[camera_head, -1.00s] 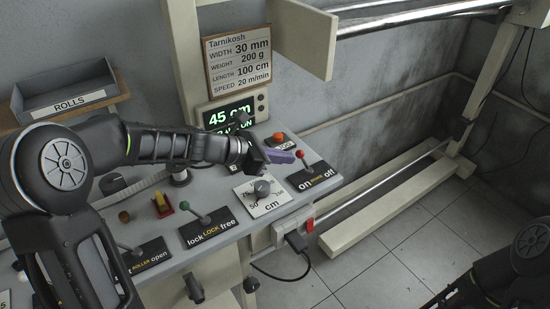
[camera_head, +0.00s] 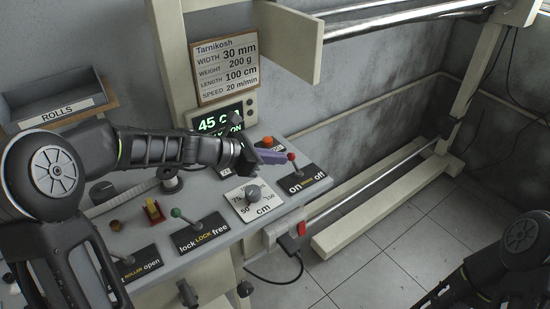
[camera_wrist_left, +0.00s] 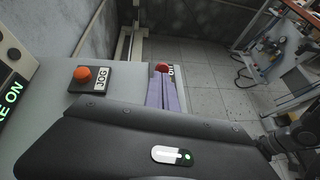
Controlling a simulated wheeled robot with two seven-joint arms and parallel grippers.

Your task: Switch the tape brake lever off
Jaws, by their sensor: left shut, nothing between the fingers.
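The brake lever (camera_head: 291,157) has a red ball knob and stands on a black plate (camera_head: 308,180) marked "on BRAKE off". The lever leans toward the "on" side. Its knob also shows in the left wrist view (camera_wrist_left: 161,67), just beyond the fingertips. My left gripper (camera_head: 281,158) is shut and empty, with its purple fingers pointing at the knob from the left. Its tips are right beside the knob; I cannot tell if they touch. The lever's lower shaft is hidden in the wrist view. My right gripper is not in view; only part of my right arm shows at lower right.
An orange JOG button (camera_wrist_left: 82,73) sits close to the left fingers. The display (camera_head: 220,120) stands behind my left wrist. Open floor lies right of the panel.

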